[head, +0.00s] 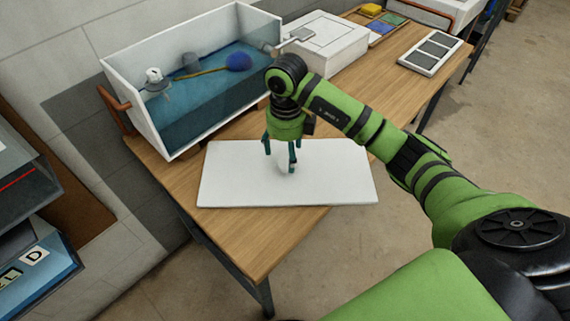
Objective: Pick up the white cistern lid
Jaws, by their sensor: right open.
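The white cistern lid (330,182) lies flat on the wooden table (255,240), in front of the open cistern. Its right end reaches to or past the table's edge. My right gripper (281,160) points down over the lid's middle, its fingers apart. A small pale round knob (284,164) shows on the lid between or just behind the fingers, partly hidden by them. I cannot tell whether the fingers touch the lid. My left gripper is not in the picture.
The open cistern (180,125) holds blue water, a blue float (239,61) and a rod. Behind stand a white box (325,42), a grey-panelled frame (430,53) and a tray with coloured pieces (385,25). Dark shelving (28,185) stands at the left. Bare tabletop lies before the lid.

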